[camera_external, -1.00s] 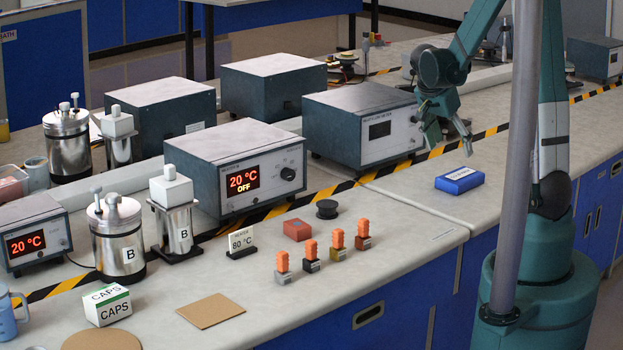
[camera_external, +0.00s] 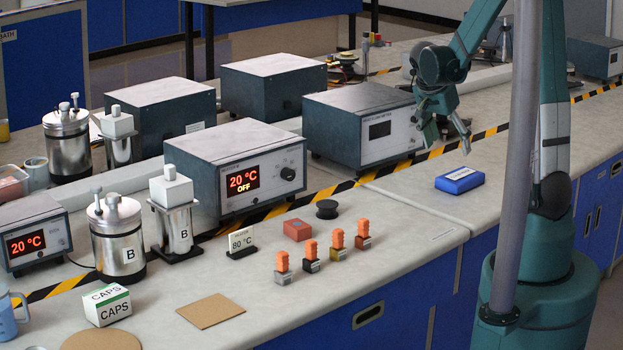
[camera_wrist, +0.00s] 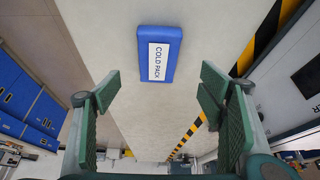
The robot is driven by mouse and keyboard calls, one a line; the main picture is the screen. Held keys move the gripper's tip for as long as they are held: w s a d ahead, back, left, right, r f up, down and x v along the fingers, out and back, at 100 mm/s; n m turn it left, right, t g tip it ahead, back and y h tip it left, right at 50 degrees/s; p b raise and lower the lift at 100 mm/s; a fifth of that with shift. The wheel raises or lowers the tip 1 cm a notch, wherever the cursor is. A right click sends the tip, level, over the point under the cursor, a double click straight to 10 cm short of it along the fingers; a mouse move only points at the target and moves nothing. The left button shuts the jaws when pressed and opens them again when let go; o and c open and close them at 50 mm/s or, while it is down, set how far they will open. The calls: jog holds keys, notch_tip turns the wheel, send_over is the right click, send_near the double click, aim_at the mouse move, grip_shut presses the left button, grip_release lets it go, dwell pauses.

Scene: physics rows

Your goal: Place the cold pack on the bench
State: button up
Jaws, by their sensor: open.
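The cold pack (camera_external: 460,180) is a blue block with a white label, lying flat on the grey bench top (camera_external: 400,215) at the right. In the wrist view the cold pack (camera_wrist: 159,54) shows its "COLD PACK" label, beyond the fingertips and roughly centred between them. My gripper (camera_external: 446,138) is open and empty, above the bench and behind and a little left of the pack, not touching it. Its two green fingers also show spread apart in the wrist view (camera_wrist: 160,88).
A grey instrument box (camera_external: 362,125) stands close left of my gripper. Black-and-yellow tape (camera_external: 340,188) runs along the bench. Several orange-topped small blocks (camera_external: 337,240), a red block (camera_external: 297,229) and a black spool (camera_external: 327,209) stand left of the pack. The bench around the pack is clear.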

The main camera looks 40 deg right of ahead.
jog(key=s+a+r+n+t+y, duration=0.1)
jog(key=a+r+n, duration=0.4)
jog(key=a, duration=0.5)
jog(key=s+a+r+n+t+y, duration=0.2)
jog(key=s+a+r+n, duration=0.3)
jog(key=a, duration=0.6)
jog(key=s+a+r+n+t+y, duration=0.2)
jog(key=s+a+r+n+t, duration=0.2)
jog(key=a+n, duration=0.3)
jog(key=a+r, duration=0.1)
jog(key=a, duration=0.3)
jog(key=shift+s+a+r, duration=0.2)
jog(key=shift+s, duration=0.2)
